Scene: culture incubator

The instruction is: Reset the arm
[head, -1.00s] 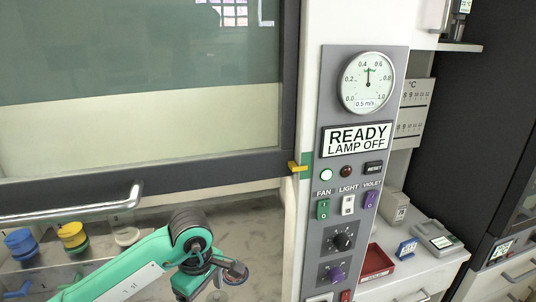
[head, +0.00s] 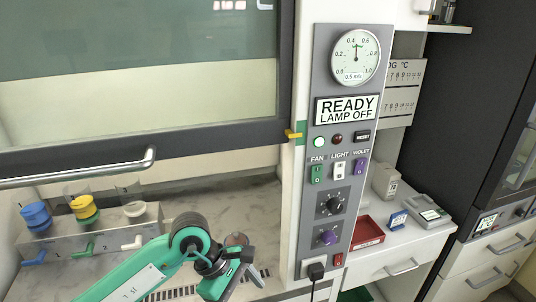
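My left arm, green with a dark wrist joint, comes in from the lower left in the head view. My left gripper (head: 236,272) is at the lower middle, in front of the cabinet's pale work surface (head: 240,215). It is seen at an angle, and I cannot tell whether its fingers are apart. No object shows clearly in it. My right gripper is out of view.
A glass sash with a metal handle (head: 80,174) spans the left. Blue (head: 36,215) and yellow (head: 84,206) cups sit on a grey rack. The control panel (head: 346,150) reads READY, LAMP OFF. A red tray (head: 367,233) lies on the right counter.

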